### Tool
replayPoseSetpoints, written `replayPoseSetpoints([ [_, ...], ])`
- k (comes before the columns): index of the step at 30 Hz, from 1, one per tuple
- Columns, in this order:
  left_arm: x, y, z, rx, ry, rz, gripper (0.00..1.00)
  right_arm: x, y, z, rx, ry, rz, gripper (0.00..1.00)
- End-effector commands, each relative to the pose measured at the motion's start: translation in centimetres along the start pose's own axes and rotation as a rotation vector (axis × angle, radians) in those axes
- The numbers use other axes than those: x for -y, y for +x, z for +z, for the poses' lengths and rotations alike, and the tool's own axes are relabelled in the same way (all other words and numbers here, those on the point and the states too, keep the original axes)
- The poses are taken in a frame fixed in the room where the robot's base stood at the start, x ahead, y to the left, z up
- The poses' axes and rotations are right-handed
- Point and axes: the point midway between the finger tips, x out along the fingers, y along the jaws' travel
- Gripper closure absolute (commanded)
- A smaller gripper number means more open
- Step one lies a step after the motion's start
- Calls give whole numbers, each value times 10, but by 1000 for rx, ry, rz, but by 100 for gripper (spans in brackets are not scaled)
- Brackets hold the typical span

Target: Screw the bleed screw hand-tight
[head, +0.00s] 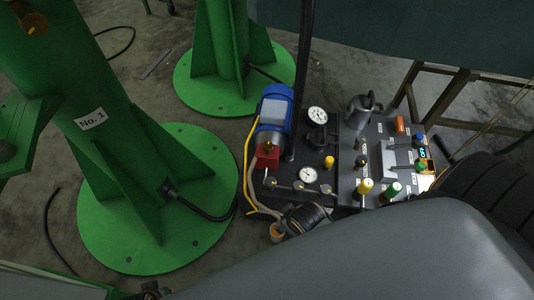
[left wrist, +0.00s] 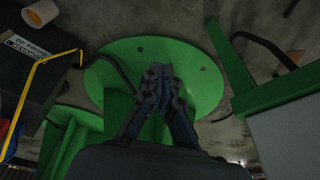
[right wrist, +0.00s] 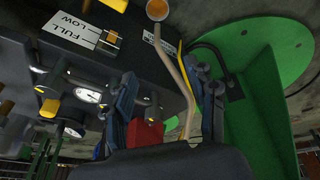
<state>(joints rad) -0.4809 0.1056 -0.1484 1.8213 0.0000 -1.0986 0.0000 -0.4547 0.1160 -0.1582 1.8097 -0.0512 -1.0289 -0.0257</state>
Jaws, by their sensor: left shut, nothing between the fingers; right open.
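I cannot tell for certain which small fitting is the bleed screw. The dark hydraulic unit (head: 345,150) carries several knobs, two gauges and a blue motor (head: 274,105) with a red block (head: 267,157) at its end. My right gripper (right wrist: 165,85) is open in the right wrist view, with nothing held. Its fingers stand either side of the red block (right wrist: 146,134) and a beige hose in that view; whether they touch is unclear. My left gripper (left wrist: 160,72) is shut and empty in the left wrist view, seen against a green round base (left wrist: 110,72), away from the unit.
Green columns on round, ribbed bases (head: 160,240) stand left of and behind the unit. A yellow hose (head: 248,165) runs down the unit's left side. A small cup (head: 278,232) with orange contents is at its front. Black cables lie on the concrete floor.

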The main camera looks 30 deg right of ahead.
Motion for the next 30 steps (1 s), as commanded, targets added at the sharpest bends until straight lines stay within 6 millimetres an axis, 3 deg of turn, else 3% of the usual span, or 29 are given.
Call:
replayPoseSetpoints([
  [2,1,-6,-7,-16,-2,-2,100,-18,-6,-43,-122,-75,72,43],
  [5,2,-23,-12,-24,-4,-4,100,-47,-35,-120,-345,-248,231,43],
  [6,2,-27,-14,-25,-4,-4,100,-56,-50,-152,-438,-328,302,43],
  [9,2,-34,-16,-29,-5,-5,100,-67,-90,-223,-654,-541,479,43],
  [12,2,-37,-16,-29,-5,-5,100,-62,-137,-285,-860,-786,666,43],
  [15,3,-38,-17,-29,-5,-5,100,-38,-186,-334,-1061,-1077,870,43],
  [18,2,-38,-17,-29,-5,-5,100,2,-226,-365,-1241,-1405,1070,43],
  [21,2,-38,-17,-30,-5,-5,100,46,-248,-375,-1387,-1763,1252,43],
  [25,2,-38,-17,-30,-5,-5,100,93,-244,-365,-1515,-2278,1432,43],
  [26,2,-38,-17,-30,-5,-5,100,100,-238,-360,1474,2312,-1404,43],
  [28,2,-37,-17,-30,-5,-5,100,108,-219,-347,1264,2207,-1211,43],
  [30,2,-37,-17,-30,-5,-5,100,103,-195,-332,1069,2104,-1011,43],
])
